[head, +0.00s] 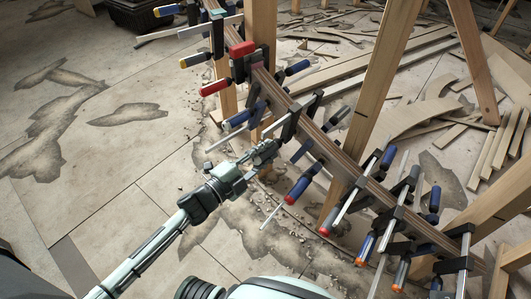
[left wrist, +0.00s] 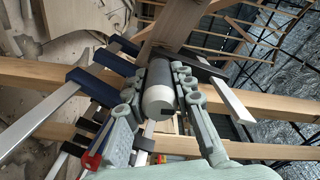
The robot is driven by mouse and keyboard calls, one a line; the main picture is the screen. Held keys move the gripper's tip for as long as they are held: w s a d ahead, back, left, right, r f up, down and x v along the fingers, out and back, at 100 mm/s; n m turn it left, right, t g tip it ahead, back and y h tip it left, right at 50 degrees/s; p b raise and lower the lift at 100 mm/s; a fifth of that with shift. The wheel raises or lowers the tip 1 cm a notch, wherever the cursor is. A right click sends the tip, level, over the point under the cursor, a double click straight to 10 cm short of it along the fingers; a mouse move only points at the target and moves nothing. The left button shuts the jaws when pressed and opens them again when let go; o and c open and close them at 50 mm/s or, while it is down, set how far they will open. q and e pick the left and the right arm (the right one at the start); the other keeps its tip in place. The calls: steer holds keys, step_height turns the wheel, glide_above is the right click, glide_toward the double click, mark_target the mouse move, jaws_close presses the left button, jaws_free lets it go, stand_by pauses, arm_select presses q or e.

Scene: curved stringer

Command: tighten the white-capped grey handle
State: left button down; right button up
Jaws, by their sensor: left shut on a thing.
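The white-capped grey handle (left wrist: 159,73) stands in the middle of the left wrist view, its rounded white end facing the camera. My left gripper (left wrist: 161,82) has one finger on each side of the handle and is shut on it. In the head view, my left gripper (head: 264,152) is at the near side of the curved wooden stringer (head: 310,132), about mid-length, and it hides most of the handle. My right gripper is not in view.
Several clamps line the stringer, including a red-ended blue handle (head: 298,190) right of my gripper and a red handle (head: 215,87) beyond it. Wooden posts (head: 377,75) support the stringer. Wood offcuts (head: 425,115) lie behind.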

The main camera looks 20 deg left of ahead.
arm_select(q)
steer(key=shift+m, duration=0.3)
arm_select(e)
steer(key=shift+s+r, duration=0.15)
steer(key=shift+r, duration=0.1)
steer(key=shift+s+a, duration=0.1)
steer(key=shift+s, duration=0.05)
arm_select(q)
steer(key=c, duration=1.4)
jaws_free()
steer(key=shift+o, duration=0.6)
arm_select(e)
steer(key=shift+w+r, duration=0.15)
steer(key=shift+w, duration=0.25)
arm_select(q)
steer(key=v, duration=1.2)
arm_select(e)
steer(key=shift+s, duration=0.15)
